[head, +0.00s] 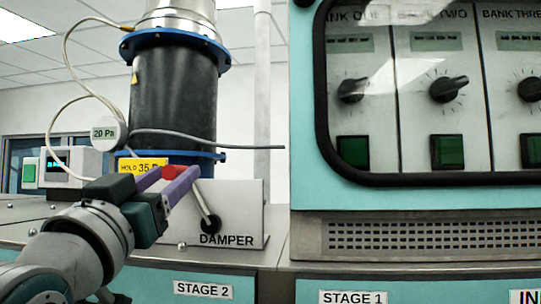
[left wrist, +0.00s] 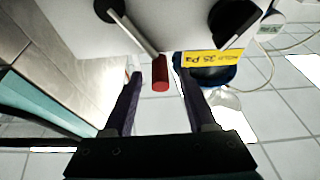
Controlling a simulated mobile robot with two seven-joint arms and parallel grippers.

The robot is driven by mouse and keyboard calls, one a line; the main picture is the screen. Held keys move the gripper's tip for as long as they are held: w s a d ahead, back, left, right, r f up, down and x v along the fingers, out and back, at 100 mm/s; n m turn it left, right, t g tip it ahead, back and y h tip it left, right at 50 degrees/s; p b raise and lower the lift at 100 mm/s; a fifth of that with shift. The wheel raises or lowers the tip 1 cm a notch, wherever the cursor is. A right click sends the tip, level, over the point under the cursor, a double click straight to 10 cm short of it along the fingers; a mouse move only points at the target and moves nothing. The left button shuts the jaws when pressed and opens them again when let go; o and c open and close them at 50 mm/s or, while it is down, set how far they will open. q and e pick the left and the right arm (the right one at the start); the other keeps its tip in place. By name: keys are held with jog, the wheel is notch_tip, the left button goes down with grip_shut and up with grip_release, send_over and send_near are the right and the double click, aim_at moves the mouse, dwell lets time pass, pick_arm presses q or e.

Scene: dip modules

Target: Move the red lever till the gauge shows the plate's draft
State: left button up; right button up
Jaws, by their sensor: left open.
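The red lever knob (head: 170,173) tops a metal shaft that leans up and left from its pivot on the damper panel (head: 248,212). The yellow plate (head: 140,166) shows "HOLD 35 P", its end covered; the left wrist view shows "35 Pa" on the plate (left wrist: 213,63). The round gauge (head: 104,134) reads 20 Pa. My left gripper (head: 178,173) is open with its purple fingers around the knob. In the left wrist view the red knob (left wrist: 160,77) lies between the fingers, with gaps on both sides. My right gripper is out of view.
A black duct (head: 174,95) with blue flanges stands behind the lever. A grey hose crosses before it. A cabinet of dials (head: 448,90) stands at the right. A small white box (head: 72,166) is at the left, behind my arm.

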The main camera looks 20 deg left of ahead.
pick_arm(q)
jog(key=shift+p+x, duration=0.35)
jog(key=shift+x, duration=0.85)
grip_shut()
dwell(0.6)
